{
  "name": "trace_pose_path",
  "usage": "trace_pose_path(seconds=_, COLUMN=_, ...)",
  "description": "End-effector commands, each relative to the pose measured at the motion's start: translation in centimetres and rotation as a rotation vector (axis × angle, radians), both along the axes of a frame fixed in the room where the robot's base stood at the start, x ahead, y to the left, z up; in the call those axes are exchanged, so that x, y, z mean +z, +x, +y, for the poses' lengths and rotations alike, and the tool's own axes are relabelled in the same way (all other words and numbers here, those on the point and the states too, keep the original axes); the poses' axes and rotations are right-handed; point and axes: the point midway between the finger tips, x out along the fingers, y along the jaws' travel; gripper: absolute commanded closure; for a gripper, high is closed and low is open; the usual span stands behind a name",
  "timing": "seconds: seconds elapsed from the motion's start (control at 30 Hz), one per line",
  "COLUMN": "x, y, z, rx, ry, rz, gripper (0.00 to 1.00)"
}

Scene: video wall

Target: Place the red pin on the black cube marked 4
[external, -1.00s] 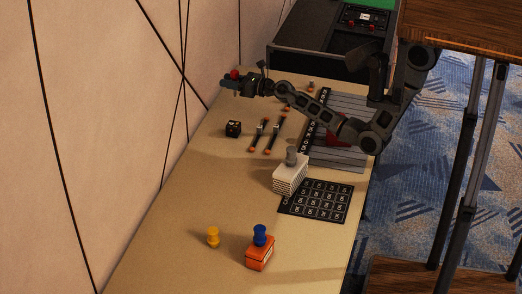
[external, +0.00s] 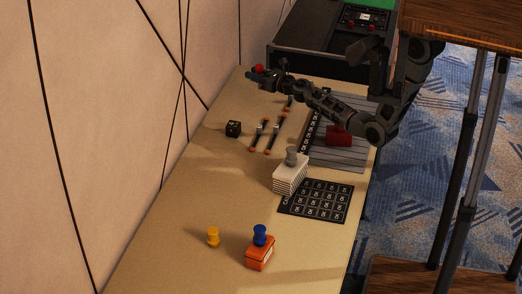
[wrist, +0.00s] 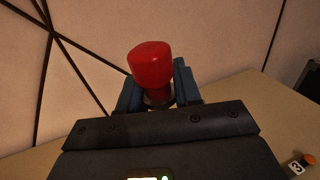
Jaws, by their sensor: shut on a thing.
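The red pin (external: 259,68) is held upright in my gripper (external: 257,73), above the far end of the table. In the wrist view the red pin (wrist: 150,65) stands between the two blue-grey fingers of my gripper (wrist: 158,97), which are shut on its lower part.
A white stack (external: 290,176) bears a grey pin. A black numbered mat (external: 316,202), a yellow pin (external: 213,237) and an orange block (external: 260,255) with a blue pin lie nearer. Several thin tools (external: 271,136) and a red block (external: 340,135) lie right of the cube.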

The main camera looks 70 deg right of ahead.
Motion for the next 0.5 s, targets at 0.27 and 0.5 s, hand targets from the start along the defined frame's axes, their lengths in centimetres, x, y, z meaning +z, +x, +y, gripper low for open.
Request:
trace_pose_path(seconds=0.27, x=-1.9, y=1.2, z=1.3, rx=0.002, ry=-0.001, rz=0.001, gripper=0.99)
trace_pose_path(seconds=0.5, x=-5.0, y=4.6, z=5.0, rx=0.002, ry=0.000, rz=0.000, gripper=0.99)
